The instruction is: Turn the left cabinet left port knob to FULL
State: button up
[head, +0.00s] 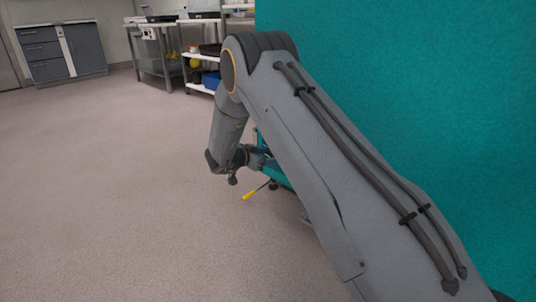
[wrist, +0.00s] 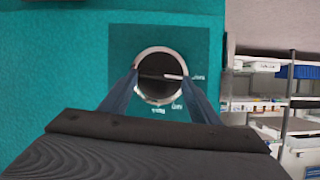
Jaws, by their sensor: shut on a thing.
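In the wrist view a round knob (wrist: 157,91) with a silver rim and dark face sits on a dark teal panel (wrist: 120,45) of the teal cabinet. A pale pointer mark on its face points to the picture's right. Small white labels sit right of it, at lower right and below; the print is too small to read surely. My gripper (wrist: 159,75) is shut on the knob, one finger at each side of its rim. In the head view my gripper is by the cabinet's (head: 400,90) far edge, largely hidden by my arm; the knob does not show there.
A yellow-ended lever (head: 249,195) sticks out low near the cabinet's base in the head view. Work tables and shelving (head: 165,60) and a grey drawer cabinet (head: 62,50) stand at the back. The floor at left is clear. White shelves (wrist: 275,106) show right of the panel.

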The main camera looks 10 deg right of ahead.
jog(key=m+t+p, duration=0.2)
jog(key=m+p, duration=0.1)
jog(key=m, duration=0.1)
jog(key=f+m+t+p, duration=0.1)
jog(key=m+t+p, duration=0.1)
jog(key=m+p, duration=0.2)
jog(key=s+d+m+t+y+p, duration=0.1)
jog(key=m+t+p, duration=0.1)
jog(key=m+p, duration=0.1)
jog(key=shift+s+f+m+t, duration=0.1)
jog(key=shift+f+m+t, duration=0.25)
jog(key=shift+m, duration=0.35)
dwell(0.5)
jog(key=o, duration=1)
jog(key=shift+o, duration=0.2)
jog(key=shift+a, duration=0.1)
jog(key=p+v, duration=0.3)
jog(key=v, duration=0.4)
jog(key=shift+s, duration=0.4)
jog(key=shift+a+f, duration=0.1)
jog(key=shift+a, duration=0.05)
